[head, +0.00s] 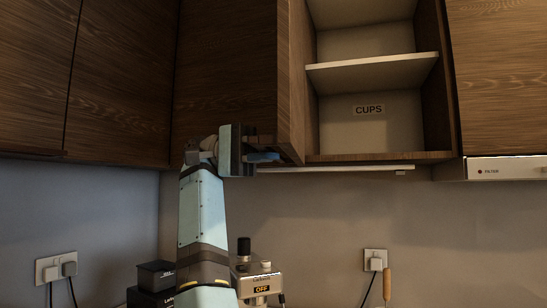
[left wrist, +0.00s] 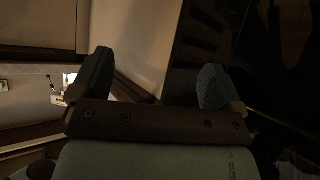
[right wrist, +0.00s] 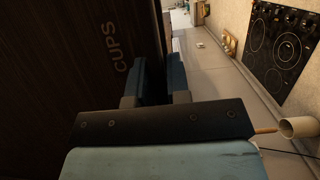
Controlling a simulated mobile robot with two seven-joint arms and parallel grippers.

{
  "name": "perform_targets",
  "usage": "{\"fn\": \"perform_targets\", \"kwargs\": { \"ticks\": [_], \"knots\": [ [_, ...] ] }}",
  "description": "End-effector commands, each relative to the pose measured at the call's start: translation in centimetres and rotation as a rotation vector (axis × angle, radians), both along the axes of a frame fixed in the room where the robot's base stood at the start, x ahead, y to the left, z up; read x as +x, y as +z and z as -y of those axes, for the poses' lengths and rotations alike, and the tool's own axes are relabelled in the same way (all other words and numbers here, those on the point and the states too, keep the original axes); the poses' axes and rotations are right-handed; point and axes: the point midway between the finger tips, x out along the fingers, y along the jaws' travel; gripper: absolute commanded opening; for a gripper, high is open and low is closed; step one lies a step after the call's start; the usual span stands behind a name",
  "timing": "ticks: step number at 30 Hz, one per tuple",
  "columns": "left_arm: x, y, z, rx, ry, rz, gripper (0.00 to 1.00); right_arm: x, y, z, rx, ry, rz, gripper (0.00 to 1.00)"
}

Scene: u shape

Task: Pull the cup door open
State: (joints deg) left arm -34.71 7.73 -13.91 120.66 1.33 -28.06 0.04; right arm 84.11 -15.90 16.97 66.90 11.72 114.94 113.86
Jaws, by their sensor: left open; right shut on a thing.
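The cup door (head: 291,80) is a dark wood door swung well open at the left of the cup cabinet. Its outer face (right wrist: 90,50) fills the left of the right wrist view, with the word CUPS on it. My right gripper (head: 262,156) is shut on the door at its lower edge; in the right wrist view its fingers (right wrist: 161,80) sit either side of the door edge. The open cabinet (head: 380,73) shows pale shelves and a CUPS label on its back wall. My left gripper (left wrist: 155,88) is open and empty, seen only in the left wrist view.
Other closed wood cabinets (head: 120,80) stand left and right. A coffee machine (head: 256,278) and a dark box (head: 155,275) are on the counter below. A cooktop (right wrist: 283,45) and a beige mug (right wrist: 299,128) show in the right wrist view.

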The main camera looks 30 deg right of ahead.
Motion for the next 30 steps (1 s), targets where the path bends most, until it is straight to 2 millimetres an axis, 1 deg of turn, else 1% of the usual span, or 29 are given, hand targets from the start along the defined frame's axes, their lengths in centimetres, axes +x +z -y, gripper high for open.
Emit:
{"fn": "perform_targets", "kwargs": {
  "ticks": [12, 13, 14, 15, 16, 25, 28, 30],
  "knots": [
    [-0.3, -0.3, 0.3, -0.005, 0.003, -0.009, 0.93, 0.0, 0.0, 0.0, 0.000, -0.007, 0.001, 0.00],
    [-0.3, -0.3, 0.3, -0.005, 0.003, -0.009, 0.93, 0.0, 0.0, 0.0, 0.000, -0.007, 0.001, 0.24],
    [-0.3, -0.3, 0.3, -0.005, 0.003, -0.009, 0.93, 0.0, 0.0, 0.0, 0.000, -0.007, 0.001, 0.31],
    [-0.3, -0.3, 0.3, -0.006, 0.004, -0.009, 0.93, 0.0, 0.0, 0.0, 0.000, -0.007, 0.001, 0.40],
    [-0.3, -0.3, 0.3, -0.006, 0.004, -0.009, 0.93, 0.0, 0.0, 0.0, 0.000, -0.006, 0.001, 0.43],
    [-0.3, -0.3, 0.3, -0.007, 0.004, -0.009, 0.93, 0.0, 0.3, 0.0, 0.001, -0.006, 0.002, 0.43],
    [-0.3, -0.1, 0.3, -0.007, 0.004, -0.009, 0.93, 0.0, 1.2, 0.0, 0.000, -0.006, 0.002, 0.43],
    [-0.3, 0.0, 0.3, -0.007, 0.005, -0.011, 0.93, 0.0, 2.4, 0.0, 0.000, -0.006, 0.003, 0.43]
  ]
}}
